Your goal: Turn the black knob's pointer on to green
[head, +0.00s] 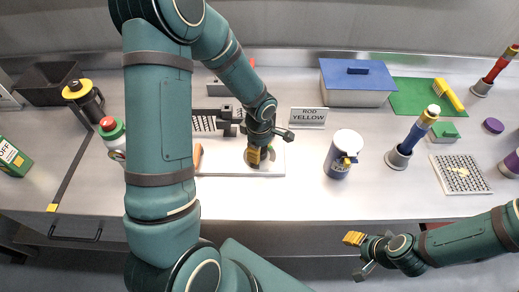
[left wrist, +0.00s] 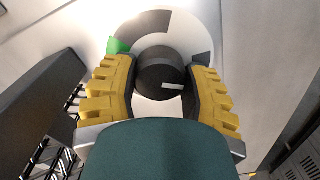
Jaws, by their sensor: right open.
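The black knob (left wrist: 160,66) sits on a round dial (left wrist: 205,25) with white, grey and green parts. Its white pointer (left wrist: 172,86) points right in the left wrist view, away from the green patch (left wrist: 118,46) at the dial's upper left. My left gripper (left wrist: 162,82) has one yellow finger on each side of the knob, and both look close against it. In the head view my left gripper (head: 257,156) is over the dial on the white panel and hides most of the knob. My right gripper (head: 356,256) is open and empty in front of the table edge.
A red-and-green bottle (head: 111,128) is at left.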

